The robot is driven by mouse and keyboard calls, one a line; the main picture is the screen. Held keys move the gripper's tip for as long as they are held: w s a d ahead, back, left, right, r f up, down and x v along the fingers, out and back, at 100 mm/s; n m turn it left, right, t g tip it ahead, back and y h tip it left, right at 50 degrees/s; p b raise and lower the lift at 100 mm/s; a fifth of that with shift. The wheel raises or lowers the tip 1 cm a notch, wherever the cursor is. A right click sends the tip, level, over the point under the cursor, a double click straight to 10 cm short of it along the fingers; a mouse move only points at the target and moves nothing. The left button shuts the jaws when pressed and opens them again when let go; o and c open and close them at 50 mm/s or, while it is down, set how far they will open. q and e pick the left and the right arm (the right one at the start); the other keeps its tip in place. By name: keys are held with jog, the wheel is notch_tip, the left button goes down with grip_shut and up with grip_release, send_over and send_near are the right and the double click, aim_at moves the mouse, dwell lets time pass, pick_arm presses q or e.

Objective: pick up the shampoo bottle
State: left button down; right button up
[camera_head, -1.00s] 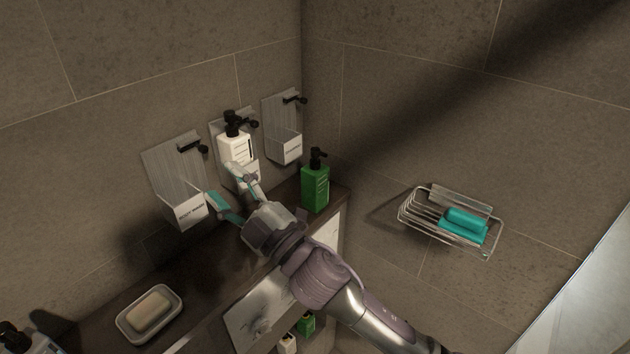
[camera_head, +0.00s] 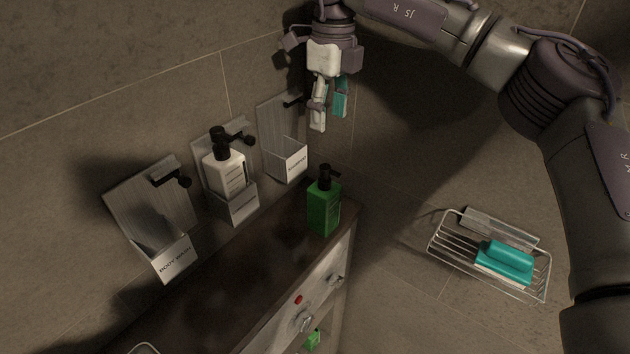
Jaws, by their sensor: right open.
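A green pump bottle (camera_head: 324,208) with a black pump stands upright at the far right corner of the dark counter. A white pump bottle (camera_head: 226,177) sits in the middle wall holder (camera_head: 240,208). Neither bottle's label is readable, so I cannot tell from print which is the shampoo. My right gripper (camera_head: 330,115) hangs with its fingers pointing down, above the green bottle and apart from it. It is open, and nothing shows between the fingers. My left gripper is out of view.
An empty holder marked body wash (camera_head: 165,255) is on the left wall, and another empty holder (camera_head: 287,160) is to the right. A wire rack (camera_head: 447,243) with a teal bar (camera_head: 505,261) hangs on the right wall. The counter's middle (camera_head: 235,262) is clear.

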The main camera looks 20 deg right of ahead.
aim_at(331, 170)
jog(key=s+f+p, duration=0.2)
jog(key=s+f, duration=0.1)
jog(key=shift+d, duration=0.15)
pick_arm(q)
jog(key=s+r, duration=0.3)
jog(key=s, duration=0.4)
pick_arm(e)
notch_tip(331, 170, down, 3)
jog(key=shift+d+r+p, duration=0.1)
jog(key=shift+d+p, duration=0.05)
jog(key=shift+p, duration=0.25)
jog(key=shift+w+f, duration=0.65)
jog(key=shift+f, duration=0.1)
jog(key=f+p, duration=0.1)
jog(key=p, duration=0.1)
jog(key=shift+s+a+f+p, duration=0.1)
jog(key=shift+a+f+p, duration=0.1)
jog(key=shift+p, duration=0.1)
jog(key=shift+s+f+p, duration=0.2)
jog(key=shift+f+p, duration=0.5)
jog(key=shift+f, duration=0.45)
jog(key=shift+w+f, duration=0.1)
jog(key=shift+f, duration=0.5)
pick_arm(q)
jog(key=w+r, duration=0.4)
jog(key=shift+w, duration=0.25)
pick_arm(e)
grip_shut()
